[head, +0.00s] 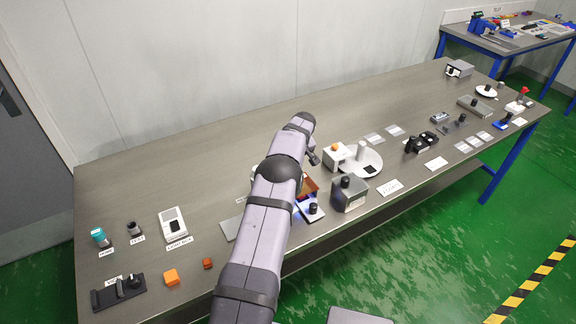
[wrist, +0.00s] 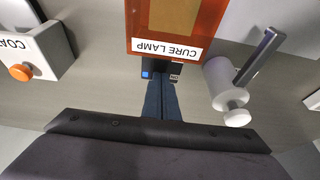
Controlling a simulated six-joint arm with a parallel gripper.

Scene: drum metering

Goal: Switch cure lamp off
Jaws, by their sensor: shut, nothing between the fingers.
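The cure lamp shows in the wrist view as an orange panel (wrist: 175,20) with an upside-down CURE LAMP label (wrist: 166,48). Below the label is its dark base, with a small lit blue square (wrist: 146,74) and a small pale marking (wrist: 174,77). My gripper (wrist: 161,82) is shut and empty, its dark blue fingers together, pointing at the base between the two marks. I cannot tell whether the tips touch it. In the head view the lamp's orange part (head: 310,187) is partly hidden by my arm, and a blue-violet glow shows beneath it. My gripper is hidden there.
In the wrist view, a white box with an orange button (wrist: 21,72) is at left, and a white cylinder (wrist: 219,78) with a grey bar is close at right. In the head view, a grey box with a black knob (head: 349,194) stands right of the lamp. The table's back is clear.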

